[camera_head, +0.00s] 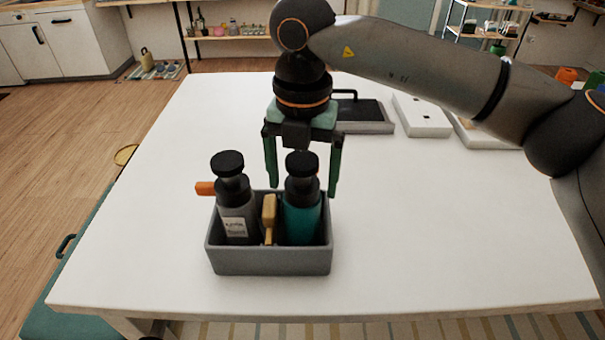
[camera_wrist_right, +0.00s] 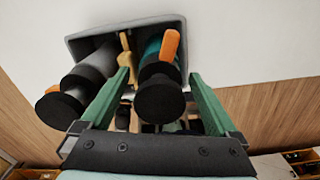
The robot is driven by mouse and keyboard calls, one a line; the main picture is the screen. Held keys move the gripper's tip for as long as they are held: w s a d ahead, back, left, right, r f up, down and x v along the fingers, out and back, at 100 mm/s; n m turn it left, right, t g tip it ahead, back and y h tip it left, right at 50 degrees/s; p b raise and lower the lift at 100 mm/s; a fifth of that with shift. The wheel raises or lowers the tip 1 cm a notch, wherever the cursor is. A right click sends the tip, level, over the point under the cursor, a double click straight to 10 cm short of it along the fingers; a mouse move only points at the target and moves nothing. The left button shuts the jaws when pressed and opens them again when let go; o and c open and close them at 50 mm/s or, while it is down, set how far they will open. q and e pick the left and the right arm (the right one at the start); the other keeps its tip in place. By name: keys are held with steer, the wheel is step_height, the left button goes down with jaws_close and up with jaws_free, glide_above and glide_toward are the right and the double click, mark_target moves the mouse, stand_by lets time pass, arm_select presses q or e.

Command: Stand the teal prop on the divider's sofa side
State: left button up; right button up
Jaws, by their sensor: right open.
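The teal prop is a teal bottle (camera_head: 302,221) with a black top, standing upright in the right part of a grey bin (camera_head: 270,262). It also shows in the right wrist view (camera_wrist_right: 152,50), beside an orange tab. A grey bottle (camera_head: 236,216) with a white label stands in the left part. A tan upright piece (camera_head: 268,215) is between them; I cannot tell whether it is the divider. My right gripper (camera_head: 303,188) is open, pointing down, with its green fingers on either side of the teal bottle's top (camera_wrist_right: 160,78). Contact cannot be told. My left gripper is out of view.
A dark-topped tray (camera_head: 365,115) and white boxes (camera_head: 421,114) lie at the back. An orange tab (camera_head: 205,188) sticks out left of the grey bottle. No sofa is clearly identifiable.

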step_height(320, 180, up, 12)
steer(key=shift+r, duration=0.1)
